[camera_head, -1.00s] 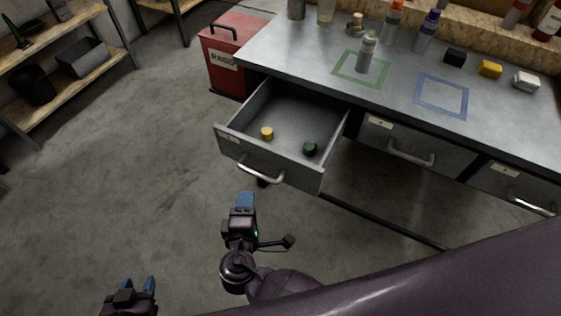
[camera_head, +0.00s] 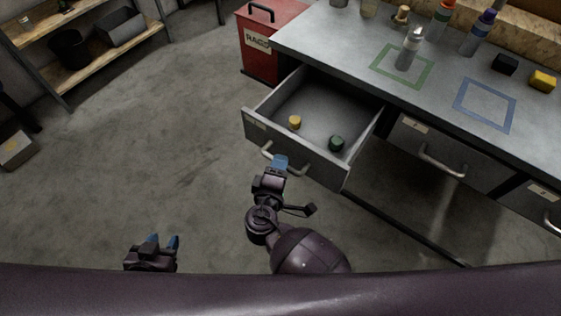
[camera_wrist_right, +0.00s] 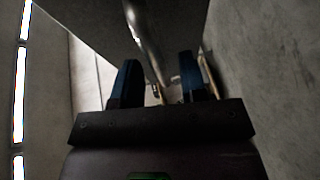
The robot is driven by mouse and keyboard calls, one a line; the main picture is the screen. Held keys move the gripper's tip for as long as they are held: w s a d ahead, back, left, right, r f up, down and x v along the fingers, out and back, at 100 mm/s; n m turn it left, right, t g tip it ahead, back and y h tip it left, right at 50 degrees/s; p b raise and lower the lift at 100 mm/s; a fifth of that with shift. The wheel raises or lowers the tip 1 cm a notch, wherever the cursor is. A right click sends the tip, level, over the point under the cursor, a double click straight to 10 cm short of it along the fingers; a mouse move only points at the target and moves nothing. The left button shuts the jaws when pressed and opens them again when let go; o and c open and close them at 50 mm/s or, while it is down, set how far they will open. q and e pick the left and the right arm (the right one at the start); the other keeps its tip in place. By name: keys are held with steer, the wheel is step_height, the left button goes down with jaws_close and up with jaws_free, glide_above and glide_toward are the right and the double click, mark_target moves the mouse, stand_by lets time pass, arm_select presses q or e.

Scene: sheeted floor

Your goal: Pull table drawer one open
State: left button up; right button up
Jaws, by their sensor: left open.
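The leftmost table drawer (camera_head: 262,128) is pulled out from under the table, its inside visible from above. A yellow round piece (camera_head: 295,122) and a dark green one (camera_head: 336,143) lie in it. Its metal handle (camera_head: 292,171) is partly hidden behind my right gripper (camera_head: 280,162). In the right wrist view the right gripper (camera_wrist_right: 160,80) has its blue fingers apart, and the handle (camera_wrist_right: 140,30) runs into the gap between them; I cannot tell whether it touches. My left gripper (camera_head: 163,243) is open and empty over the floor at lower left.
The grey table top (camera_head: 340,45) carries bottles, small blocks and green and blue outlined squares. Two more closed drawers (camera_head: 440,150) lie to the right. A red bin (camera_head: 262,45) stands behind the open drawer. A shelf (camera_head: 100,65) is at far left; the floor between is clear.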

steer(key=shift+x, duration=0.85)
jaws_close()
